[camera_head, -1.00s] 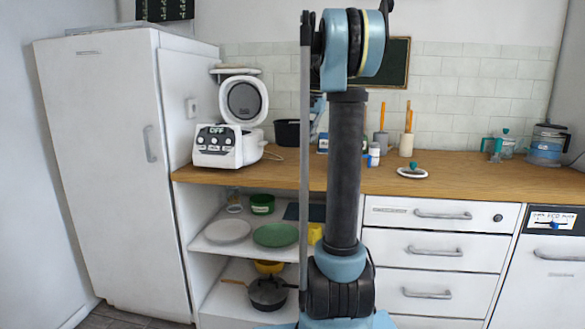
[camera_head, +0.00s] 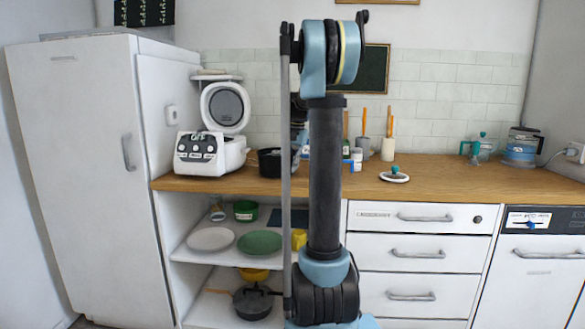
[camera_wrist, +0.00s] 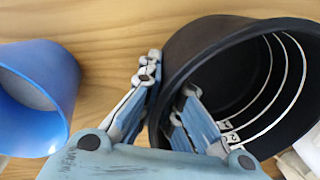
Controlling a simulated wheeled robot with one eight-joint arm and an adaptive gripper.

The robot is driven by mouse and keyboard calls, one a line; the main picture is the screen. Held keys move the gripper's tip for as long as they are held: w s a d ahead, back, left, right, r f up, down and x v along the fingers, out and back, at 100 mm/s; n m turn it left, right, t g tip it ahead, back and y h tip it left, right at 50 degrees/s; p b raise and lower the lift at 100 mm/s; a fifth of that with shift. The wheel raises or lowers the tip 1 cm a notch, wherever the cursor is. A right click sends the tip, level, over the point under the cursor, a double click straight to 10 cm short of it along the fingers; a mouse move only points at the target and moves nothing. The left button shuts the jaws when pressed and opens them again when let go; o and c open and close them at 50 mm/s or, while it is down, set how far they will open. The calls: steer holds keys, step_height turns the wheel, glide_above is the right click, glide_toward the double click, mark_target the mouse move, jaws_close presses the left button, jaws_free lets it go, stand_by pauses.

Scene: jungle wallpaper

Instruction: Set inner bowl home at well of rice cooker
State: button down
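The white rice cooker (camera_head: 207,155) stands on the counter at left with its round lid (camera_head: 226,107) raised open. Its well is hidden by the front wall. The black inner bowl (camera_head: 268,163) is just right of the cooker, partly behind my arm. In the wrist view the inner bowl (camera_wrist: 182,62) fills the right side, its mouth and pale measuring lines facing the camera. My gripper (camera_wrist: 170,80) straddles the bowl's wall, one finger outside and one inside. It appears shut on the wall, though the inner contact is hard to see. The gripper is hidden in the head view.
A blue cup (camera_wrist: 45,125) is left of the gripper in the wrist view. The wooden counter (camera_head: 450,175) is mostly clear at right. A small lid (camera_head: 394,176), utensil holders (camera_head: 388,150) and bottles stand right of my arm. A tall white fridge (camera_head: 75,170) bounds the left.

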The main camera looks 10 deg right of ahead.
steer(key=c, duration=1.8)
jaws_free()
step_height(320, 180, up, 12)
steer(key=d, duration=0.1)
steer(key=shift+s, duration=0.35)
steer(key=s+a+f+n, duration=0.2)
steer(key=s+f, duration=0.4)
steer(key=s, duration=0.4)
steer(key=s+a+f+n+t, duration=0.1)
steer(key=s+a+f, duration=0.1)
steer(key=s+f, duration=0.7)
steer(key=s+a+f+n, duration=0.2)
steer(key=s+a+f, duration=0.15)
steer(key=s, duration=0.85)
steer(key=s+f+n+h, duration=0.1)
steer(key=s+f+n, duration=0.1)
steer(key=s+f, duration=0.6)
step_height(320, 180, down, 4)
steer(key=shift+s+d+r+t, duration=0.1)
steer(key=shift+s+d+t, duration=0.2)
steer(key=shift+d, duration=0.05)
